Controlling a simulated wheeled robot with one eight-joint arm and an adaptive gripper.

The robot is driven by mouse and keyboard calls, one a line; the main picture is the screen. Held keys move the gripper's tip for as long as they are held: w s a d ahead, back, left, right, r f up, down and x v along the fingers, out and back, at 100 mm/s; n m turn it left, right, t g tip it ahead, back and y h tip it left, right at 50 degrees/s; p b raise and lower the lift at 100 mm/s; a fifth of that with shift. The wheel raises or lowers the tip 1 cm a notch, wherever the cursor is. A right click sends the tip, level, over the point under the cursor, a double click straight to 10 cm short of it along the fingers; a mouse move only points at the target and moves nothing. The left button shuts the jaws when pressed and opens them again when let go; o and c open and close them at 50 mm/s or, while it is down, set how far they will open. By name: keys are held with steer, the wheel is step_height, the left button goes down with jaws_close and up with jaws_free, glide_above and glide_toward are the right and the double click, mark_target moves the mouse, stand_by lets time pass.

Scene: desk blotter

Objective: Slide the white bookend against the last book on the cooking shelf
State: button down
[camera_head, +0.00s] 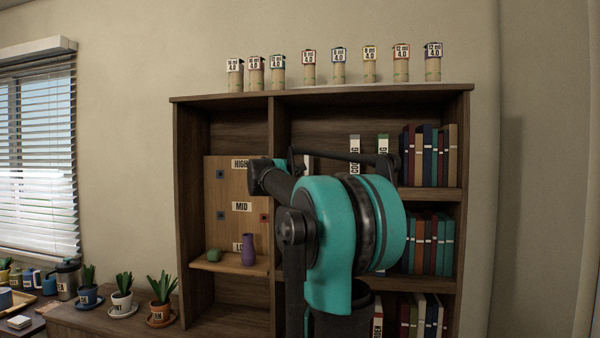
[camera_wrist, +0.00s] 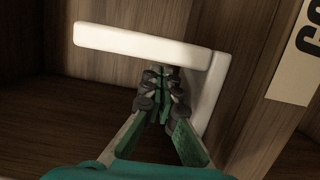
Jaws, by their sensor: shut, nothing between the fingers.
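The white bookend (camera_wrist: 140,45) is an L shape in the wrist view, with one long arm across the top and a shorter arm down the right. My gripper (camera_wrist: 168,82) is shut and empty, its fingertips inside the corner of the L, close to the long arm. I cannot tell whether they touch it. A label starting "CO" (camera_wrist: 303,55) is on wood at the right. In the head view, the cooking label (camera_head: 354,154) is on the upper right shelf, partly behind my arm. My gripper is mostly hidden there by my arm. No cooking book shows clearly.
Books (camera_head: 431,155) stand at the right of the upper shelf, with more on the lower shelves. The bookcase's left bay holds a wooden board (camera_head: 225,190) with a purple vase (camera_head: 248,250). Several labelled canisters (camera_head: 310,68) line the top. Potted plants (camera_head: 122,295) stand at lower left.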

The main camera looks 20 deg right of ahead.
steer(key=shift+s+d, duration=0.2)
steer(key=shift+d, duration=0.05)
steer(key=s+d, duration=0.2)
steer(key=d, duration=0.1)
steer(key=s+d, duration=0.3)
steer(key=d, duration=0.1)
steer(key=s+d, duration=0.2)
steer(key=d, duration=0.2)
steer(key=shift+s+d, duration=0.2)
steer(key=shift+s, duration=0.1)
